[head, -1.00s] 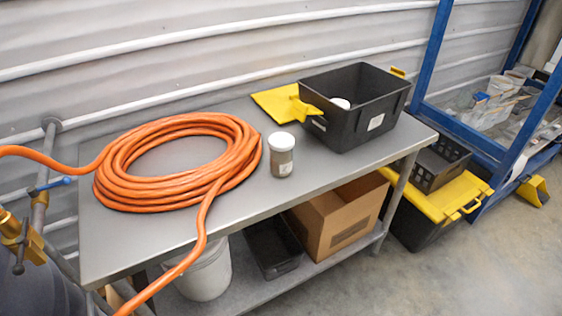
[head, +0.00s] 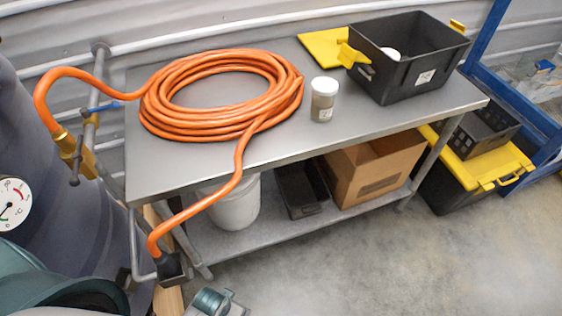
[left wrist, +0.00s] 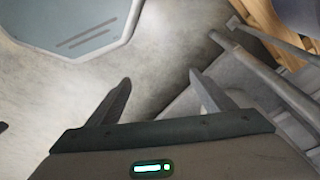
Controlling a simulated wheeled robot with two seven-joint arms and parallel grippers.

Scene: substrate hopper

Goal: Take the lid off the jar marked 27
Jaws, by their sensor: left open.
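A small jar (head: 322,106) with grey-brown contents and a white lid (head: 325,86) stands upright on the grey metal table, right of the coiled orange hose. Its label is too small to read. A second white round top (head: 390,54) shows inside the black bin; most of that item is hidden by the bin wall. My left gripper (left wrist: 165,88) is open and empty in the left wrist view, low above the concrete floor, away from the jar. My right gripper is not in view.
The orange hose (head: 160,128) covers the left of the table (head: 265,160), and its end hangs over the front edge. The black bin (head: 397,82) and a yellow flap (head: 322,47) stand at the back right. Bare tabletop surrounds the jar. A cardboard box (head: 372,165) and bucket (head: 237,205) are below.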

